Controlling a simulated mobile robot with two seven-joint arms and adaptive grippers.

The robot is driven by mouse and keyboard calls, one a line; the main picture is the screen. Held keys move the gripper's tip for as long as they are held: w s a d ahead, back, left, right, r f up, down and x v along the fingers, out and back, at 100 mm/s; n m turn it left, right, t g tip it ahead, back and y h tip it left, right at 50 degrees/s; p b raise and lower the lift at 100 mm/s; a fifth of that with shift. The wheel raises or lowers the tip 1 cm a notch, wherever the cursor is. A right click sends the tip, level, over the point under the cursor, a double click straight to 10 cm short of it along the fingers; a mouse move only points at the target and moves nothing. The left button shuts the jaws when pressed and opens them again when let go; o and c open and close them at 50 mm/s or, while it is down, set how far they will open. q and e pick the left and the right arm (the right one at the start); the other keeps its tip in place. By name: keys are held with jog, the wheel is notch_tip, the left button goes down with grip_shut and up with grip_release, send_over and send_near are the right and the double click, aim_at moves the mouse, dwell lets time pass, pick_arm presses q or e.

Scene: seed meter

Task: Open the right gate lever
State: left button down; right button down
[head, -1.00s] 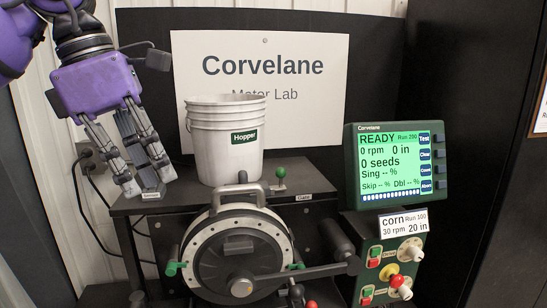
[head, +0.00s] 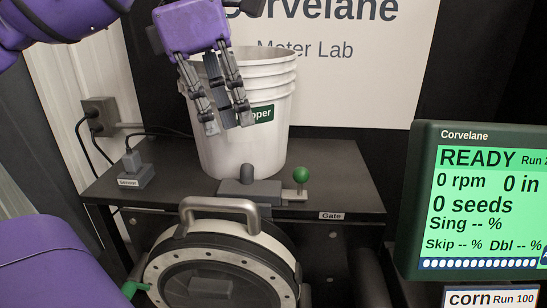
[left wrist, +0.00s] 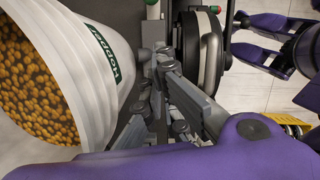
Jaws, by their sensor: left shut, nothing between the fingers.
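A green ball knob (head: 301,175) stands upright on a short stem with a pale base, on the dark shelf to the right of the hopper. A "Gate" label (head: 331,216) is on the shelf's front edge below it. My left gripper (head: 228,125) is shut and empty, pointing down in front of the white hopper (head: 240,155). It is left of the green knob, above it in the picture and apart from it. In the left wrist view my left gripper's fingers (left wrist: 168,95) are beside the hopper (left wrist: 85,75). My right gripper is not in view.
The round meter (head: 215,275) with its grey handle (head: 220,205) stands below the shelf front. A grey knob and block (head: 247,180) sit left of the green knob. A lit display (head: 485,205) stands at the right. The hopper holds yellow seeds (left wrist: 40,90).

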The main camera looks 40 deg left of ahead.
pick_arm(q)
jog(key=x, duration=0.9)
jog(key=shift+s+a, duration=0.1)
jog(key=shift+w+d+f, duration=0.15)
jog(key=shift+w+d, duration=0.95)
jog(key=shift+d, duration=0.1)
jog(key=shift+w+d, duration=0.3)
jog(key=shift+a, duration=0.1)
